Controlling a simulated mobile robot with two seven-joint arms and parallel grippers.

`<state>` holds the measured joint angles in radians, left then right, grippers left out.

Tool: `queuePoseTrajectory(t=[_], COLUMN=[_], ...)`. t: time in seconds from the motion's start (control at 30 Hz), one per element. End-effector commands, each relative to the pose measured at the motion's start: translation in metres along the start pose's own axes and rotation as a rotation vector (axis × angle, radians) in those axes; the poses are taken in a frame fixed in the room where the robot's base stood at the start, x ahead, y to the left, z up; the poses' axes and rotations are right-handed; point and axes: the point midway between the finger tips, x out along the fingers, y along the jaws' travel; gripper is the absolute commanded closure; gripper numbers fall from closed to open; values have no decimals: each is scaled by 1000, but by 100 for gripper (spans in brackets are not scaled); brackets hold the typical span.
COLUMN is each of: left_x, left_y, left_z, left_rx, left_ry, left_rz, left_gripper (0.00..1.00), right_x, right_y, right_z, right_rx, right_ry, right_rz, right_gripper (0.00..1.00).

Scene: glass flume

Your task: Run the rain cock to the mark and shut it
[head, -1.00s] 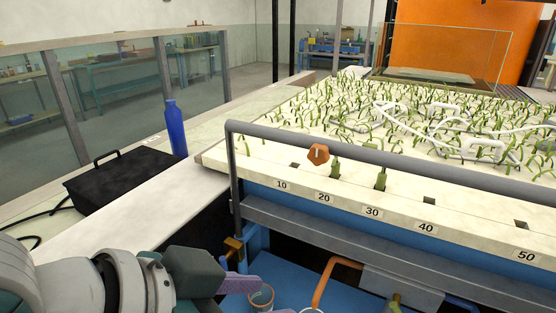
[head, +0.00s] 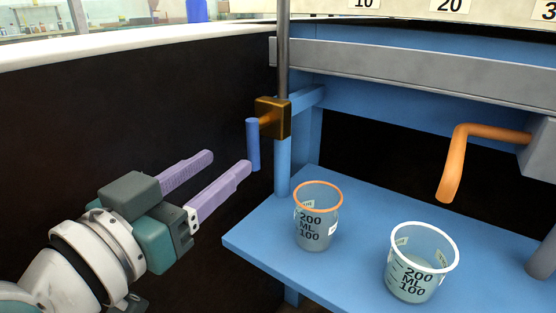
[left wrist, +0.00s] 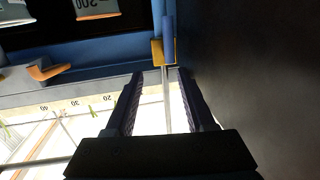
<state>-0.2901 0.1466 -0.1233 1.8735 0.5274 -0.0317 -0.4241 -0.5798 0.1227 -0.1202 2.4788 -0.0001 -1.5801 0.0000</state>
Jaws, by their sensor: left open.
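The rain cock is a brass block (head: 272,118) on an upright pipe, with a blue lever (head: 253,145) hanging straight down at its left. My left gripper (head: 229,161) is open and empty, its purple fingers pointing at the lever, just left of it and apart from it. In the left wrist view the brass block (left wrist: 157,52) and blue lever (left wrist: 169,30) show upside down beyond the fingertips (left wrist: 162,74). An orange-rimmed beaker (head: 317,232) and a white-rimmed beaker (head: 420,278) stand upright on the blue shelf (head: 350,275), both marked 200 ML and 100. I cannot tell their water levels. My right gripper is out of view.
An orange bent pipe (head: 460,160) hangs above the shelf on the right. A grey rail (head: 400,70) runs above, under the numbered edge (head: 410,8).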

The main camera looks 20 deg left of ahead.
Motion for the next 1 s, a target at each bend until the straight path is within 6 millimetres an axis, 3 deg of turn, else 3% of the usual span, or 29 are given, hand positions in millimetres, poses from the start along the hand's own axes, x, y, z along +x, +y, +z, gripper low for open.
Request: queuePoseTrajectory(t=[0.03, 0.1, 0.27, 0.7, 1.0], left_x=[2, 2, 11, 86, 102], left_y=[-2, -4, -6, -8, -8], left_z=[16, 18, 16, 14, 12], left_rx=[0, 0, -1, -2, -2], left_ry=[14, 27, 38, 37, 34], left_rz=[-9, -17, -24, -23, -21], left_gripper=[46, 46, 46, 46, 46], right_x=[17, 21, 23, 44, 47], right_y=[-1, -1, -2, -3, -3], right_z=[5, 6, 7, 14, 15], right_rx=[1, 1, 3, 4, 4], right_ry=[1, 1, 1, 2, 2], right_rz=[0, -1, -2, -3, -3], right_gripper=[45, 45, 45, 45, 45])
